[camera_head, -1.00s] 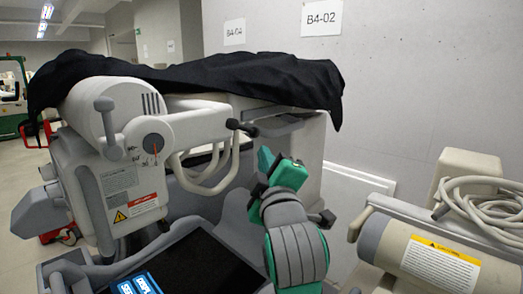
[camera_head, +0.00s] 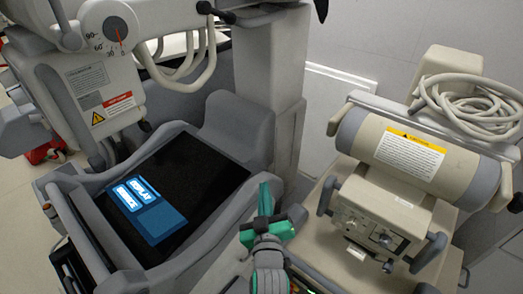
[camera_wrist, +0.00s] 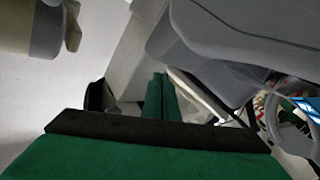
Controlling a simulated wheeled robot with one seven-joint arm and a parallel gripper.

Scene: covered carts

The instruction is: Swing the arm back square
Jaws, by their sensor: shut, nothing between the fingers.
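The grey machine arm (camera_head: 172,28) of the left cart runs along the top of the head view, cut off by the upper edge. Its joint housing carries a round grey dial (camera_head: 114,30) marked from 90 down to 0. The red pointer points down, close to the 0 mark. A dark-tipped handle (camera_head: 206,8) sticks out at the arm's right. My gripper (camera_head: 264,206), green with dark parts, is low in the middle, right of the cart's screen and well below the arm. In the wrist view its green fingers (camera_wrist: 160,98) are together and hold nothing.
The cart's dark screen (camera_head: 205,165) shows a blue panel with lit buttons. A thick grey column (camera_head: 268,85) stands behind it. A beige machine (camera_head: 385,205) with a cylinder and coiled hose (camera_head: 470,105) stands close on the right.

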